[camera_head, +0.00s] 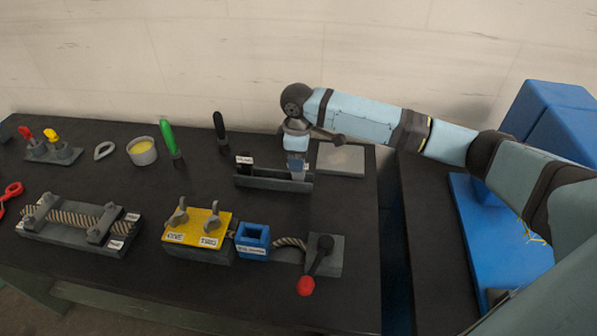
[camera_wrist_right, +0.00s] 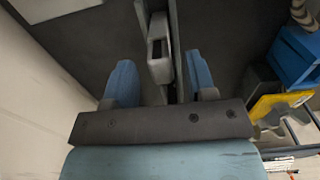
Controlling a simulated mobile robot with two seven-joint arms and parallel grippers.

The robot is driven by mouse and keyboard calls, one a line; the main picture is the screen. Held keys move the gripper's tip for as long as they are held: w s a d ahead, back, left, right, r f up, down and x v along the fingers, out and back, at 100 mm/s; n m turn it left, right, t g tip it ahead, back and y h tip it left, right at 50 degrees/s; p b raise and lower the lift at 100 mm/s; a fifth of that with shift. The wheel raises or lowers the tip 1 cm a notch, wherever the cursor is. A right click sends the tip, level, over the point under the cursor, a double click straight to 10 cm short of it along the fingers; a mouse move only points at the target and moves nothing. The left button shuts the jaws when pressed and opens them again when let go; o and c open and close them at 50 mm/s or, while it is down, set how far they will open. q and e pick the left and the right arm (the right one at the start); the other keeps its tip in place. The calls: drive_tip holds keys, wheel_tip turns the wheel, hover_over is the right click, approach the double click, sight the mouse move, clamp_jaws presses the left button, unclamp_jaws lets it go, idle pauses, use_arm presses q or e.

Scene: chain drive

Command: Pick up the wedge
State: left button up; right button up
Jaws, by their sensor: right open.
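My right gripper (camera_head: 296,170) points down at the right end of a dark, narrow rack (camera_head: 262,183). In the right wrist view the gripper (camera_wrist_right: 161,85) is open, with one blue finger on each side of the rack (camera_wrist_right: 176,40). A small grey block (camera_wrist_right: 159,62), possibly the wedge, stands at the rack between the fingers, with a visible gap on each side. In the head view the gripper hides this spot. A dark piece with a white label (camera_head: 245,161) stands at the rack's left end. My left gripper is not in view.
A grey plate (camera_head: 341,160) lies right of the rack. In front are a yellow block (camera_head: 198,226) with two clamps, a blue box (camera_head: 253,236) and a red-knobbed lever (camera_head: 305,285). Green-handled (camera_head: 167,137) and black-handled (camera_head: 219,127) tools stand behind. The table's front right is clear.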

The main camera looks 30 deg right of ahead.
sight(299, 177)
wheel_tip(299, 177, down, 4)
drive_tip(key=shift+s+r, duration=0.1)
drive_tip(key=shift+r, duration=0.05)
clamp_jaws()
drive_tip(key=shift+r, duration=0.1)
drive_tip(key=shift+r, duration=0.1)
